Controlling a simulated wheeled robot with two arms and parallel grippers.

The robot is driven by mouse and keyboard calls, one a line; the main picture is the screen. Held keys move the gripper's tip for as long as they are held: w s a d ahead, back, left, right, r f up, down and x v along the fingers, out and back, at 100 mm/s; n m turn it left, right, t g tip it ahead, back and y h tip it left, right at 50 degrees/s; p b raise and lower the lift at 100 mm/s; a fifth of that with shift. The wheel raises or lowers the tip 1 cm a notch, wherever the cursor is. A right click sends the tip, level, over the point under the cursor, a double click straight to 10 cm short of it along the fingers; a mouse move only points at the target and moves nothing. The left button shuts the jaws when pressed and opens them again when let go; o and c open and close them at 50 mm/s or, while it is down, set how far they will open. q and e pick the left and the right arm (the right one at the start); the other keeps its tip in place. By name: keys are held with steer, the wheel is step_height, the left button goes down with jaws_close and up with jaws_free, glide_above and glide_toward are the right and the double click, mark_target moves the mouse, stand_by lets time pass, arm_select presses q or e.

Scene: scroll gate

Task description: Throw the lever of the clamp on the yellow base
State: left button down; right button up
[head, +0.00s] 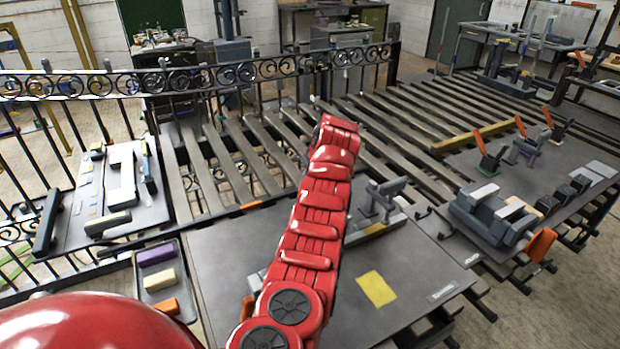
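Several small dark clamps with orange levers stand on the grey table at the right. The middle clamp (523,149) has a purplish base and a raised lever. The far clamp (555,130) also has a raised lever; its base colour is unclear. My red arm reaches up the middle of the head view, well left of these clamps. Neither gripper can be made out.
A yellow bar (470,137) lies behind the clamps. Grey blocks (492,215) sit in front of them. The middle table (410,312) carries a yellow patch (378,289) and a grey fixture (383,200), partly behind my arm. A scroll-topped fence (215,76) runs along the back left.

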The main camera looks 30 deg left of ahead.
stand_by(0.5)
arm_select(q)
steer(key=c, duration=0.8)
jaws_free()
steer(key=shift+w+f, duration=0.1)
steer(key=shift+f, duration=0.05)
steer(key=shift+o, duration=0.2)
steer(key=b+v, duration=0.3)
steer(key=v, duration=1.4)
steer(key=shift+r, duration=0.35)
steer(key=shift+f, duration=0.1)
